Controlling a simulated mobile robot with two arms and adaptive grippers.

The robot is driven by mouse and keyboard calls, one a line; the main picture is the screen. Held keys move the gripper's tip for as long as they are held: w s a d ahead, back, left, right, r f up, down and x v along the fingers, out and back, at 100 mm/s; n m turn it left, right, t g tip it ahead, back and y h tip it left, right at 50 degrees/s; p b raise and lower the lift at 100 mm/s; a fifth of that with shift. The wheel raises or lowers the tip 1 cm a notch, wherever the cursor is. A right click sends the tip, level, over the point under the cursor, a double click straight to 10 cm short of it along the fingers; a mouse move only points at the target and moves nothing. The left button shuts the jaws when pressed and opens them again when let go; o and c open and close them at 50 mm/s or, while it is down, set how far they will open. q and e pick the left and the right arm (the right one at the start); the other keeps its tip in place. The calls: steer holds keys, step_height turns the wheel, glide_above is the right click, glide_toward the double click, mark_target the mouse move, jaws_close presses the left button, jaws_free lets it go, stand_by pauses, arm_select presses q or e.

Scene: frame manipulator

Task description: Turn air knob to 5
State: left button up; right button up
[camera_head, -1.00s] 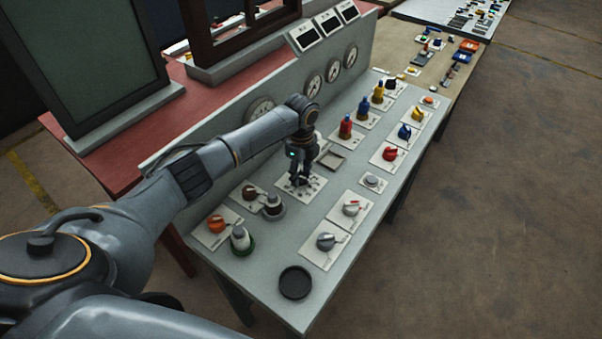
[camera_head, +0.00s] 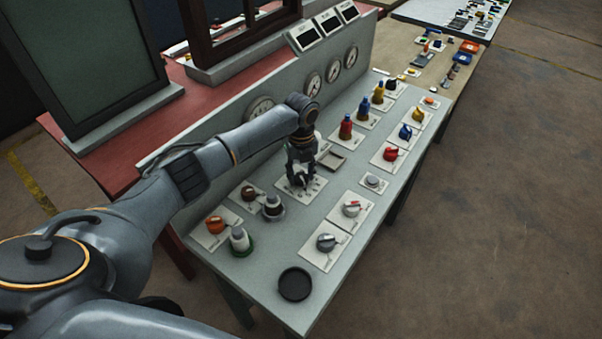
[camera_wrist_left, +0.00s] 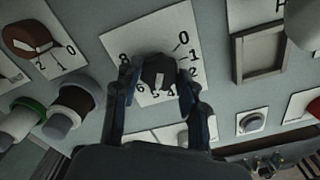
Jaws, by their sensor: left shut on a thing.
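A dark knob (camera_wrist_left: 159,74) sits on a white number plate (camera_wrist_left: 178,27) in the left wrist view. The plate carries a 0 at upper right, an 8 at left, and smaller digits along the lower side. A white mark on the knob faces the lower digits; exactly which digit it meets I cannot tell. My left gripper (camera_wrist_left: 159,86) has one finger on each side of the knob and is shut on it. In the head view, my left gripper (camera_head: 301,183) reaches down onto the plate (camera_head: 314,188) and mostly hides the knob. My right gripper is not in view.
Grey knobs (camera_head: 326,242), a black round dish (camera_head: 295,284) and a square tray (camera_head: 332,160) are close by. Gauges (camera_head: 313,85) line the panel behind.

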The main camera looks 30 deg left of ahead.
mark_target(301, 177)
arm_select(q)
steer(key=shift+f, duration=0.15)
steer(key=o, duration=1.1)
steer(key=shift+o, duration=0.2)
step_height(301, 177, up, 12)
